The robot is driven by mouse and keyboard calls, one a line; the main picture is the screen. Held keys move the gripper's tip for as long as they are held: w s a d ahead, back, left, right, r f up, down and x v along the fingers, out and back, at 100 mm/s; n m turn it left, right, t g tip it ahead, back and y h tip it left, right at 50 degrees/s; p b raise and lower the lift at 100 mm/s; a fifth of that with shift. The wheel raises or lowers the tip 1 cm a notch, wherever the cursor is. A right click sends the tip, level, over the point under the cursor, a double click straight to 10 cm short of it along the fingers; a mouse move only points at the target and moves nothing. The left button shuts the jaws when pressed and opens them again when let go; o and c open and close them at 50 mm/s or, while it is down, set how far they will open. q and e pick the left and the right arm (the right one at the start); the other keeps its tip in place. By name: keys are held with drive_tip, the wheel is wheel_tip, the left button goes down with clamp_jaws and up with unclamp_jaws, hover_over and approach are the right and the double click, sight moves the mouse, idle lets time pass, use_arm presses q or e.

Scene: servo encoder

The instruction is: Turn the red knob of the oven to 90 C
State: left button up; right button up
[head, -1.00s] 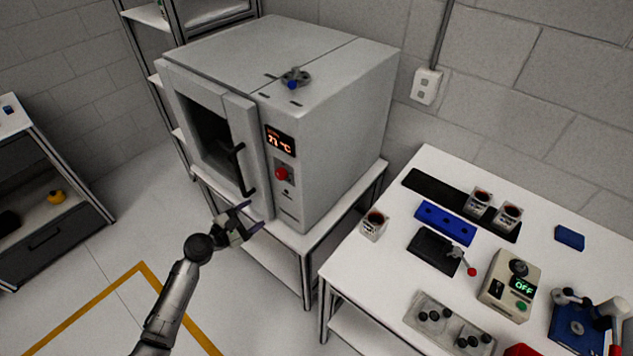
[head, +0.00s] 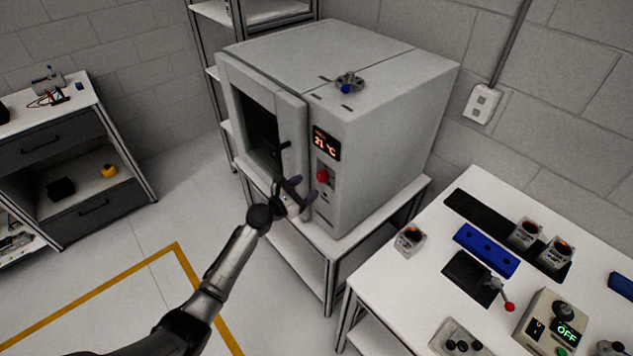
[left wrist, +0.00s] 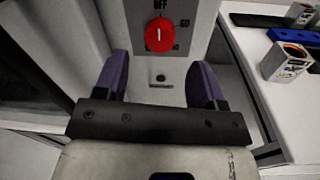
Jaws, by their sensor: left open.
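The grey oven (head: 390,95) stands on a white stand, with its display (head: 326,143) lit in red and reading about 21 °C. The red knob (head: 322,175) is on the front panel below the display. In the left wrist view the red knob (left wrist: 159,35) has a white mark near its top, close to the word OFF, with a 60 label to the right. My left gripper (head: 305,189) is open and empty, just in front of and below the knob. Its two purple fingers (left wrist: 158,85) point at the panel below the knob, apart from it. My right gripper is out of view.
The oven's black door handle (head: 282,160) is close to the left gripper's left side. A white table (head: 420,265) to the right holds cups, a blue block (head: 486,250) and small devices. A shelf unit with drawers (head: 75,150) stands at the left.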

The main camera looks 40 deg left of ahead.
sight(319, 179)
use_arm(q)
drive_tip(key=shift+w+d+b, duration=0.15)
drive_tip(key=shift+w+b, duration=0.1)
drive_tip(key=shift+w, duration=1)
drive_tip(key=shift+w+d+b, duration=0.15)
drive_tip(key=shift+w+b, duration=0.05)
drive_tip(key=shift+w, duration=1.05)
drive_tip(key=shift+c, duration=0.2)
drive_tip(key=c, duration=0.9)
